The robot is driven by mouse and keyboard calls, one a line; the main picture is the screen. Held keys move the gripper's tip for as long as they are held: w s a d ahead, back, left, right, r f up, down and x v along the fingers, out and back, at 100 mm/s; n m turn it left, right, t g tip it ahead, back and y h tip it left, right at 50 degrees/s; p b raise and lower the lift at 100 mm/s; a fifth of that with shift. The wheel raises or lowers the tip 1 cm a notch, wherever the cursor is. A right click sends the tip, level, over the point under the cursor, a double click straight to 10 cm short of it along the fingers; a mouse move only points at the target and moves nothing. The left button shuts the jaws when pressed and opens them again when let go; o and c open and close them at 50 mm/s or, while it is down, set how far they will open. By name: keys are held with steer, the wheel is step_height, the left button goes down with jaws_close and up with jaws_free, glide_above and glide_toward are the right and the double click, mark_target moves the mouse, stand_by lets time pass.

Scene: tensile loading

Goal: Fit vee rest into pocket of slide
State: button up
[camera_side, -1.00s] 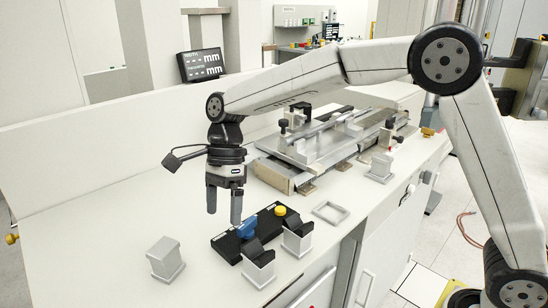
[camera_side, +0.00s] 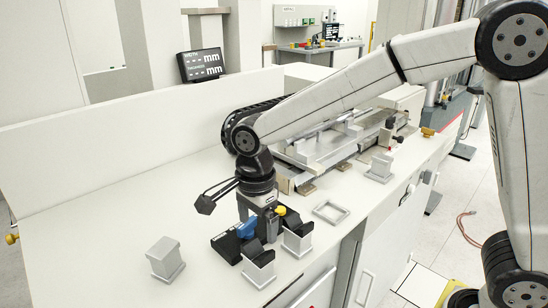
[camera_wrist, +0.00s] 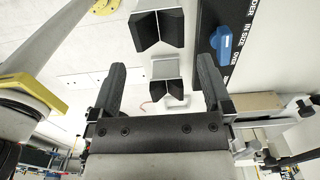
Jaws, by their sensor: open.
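Two black vee rests stand on grey metal blocks at the front of the bench: a nearer one (camera_side: 258,255) and a farther one (camera_side: 298,232). In the wrist view one vee rest (camera_wrist: 165,89) shows between my spread fingers and another (camera_wrist: 157,30) lies beyond them. My gripper (camera_wrist: 162,65) is open, with nothing visibly clamped.
A plain grey block (camera_side: 165,258) stands at left, a square frame (camera_side: 331,211) at right, another block (camera_side: 380,167) farther back.

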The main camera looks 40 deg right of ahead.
mark_target(259, 254)
steer(key=shift+f, duration=0.45)
steer(key=shift+f, duration=0.1)
steer(key=shift+f, duration=1.2)
steer(key=shift+f, duration=0.1)
steer(key=shift+s+f, duration=0.1)
steer(key=shift+f, duration=2.4)
steer(key=c, duration=1.3)
steer(key=shift+r, duration=0.1)
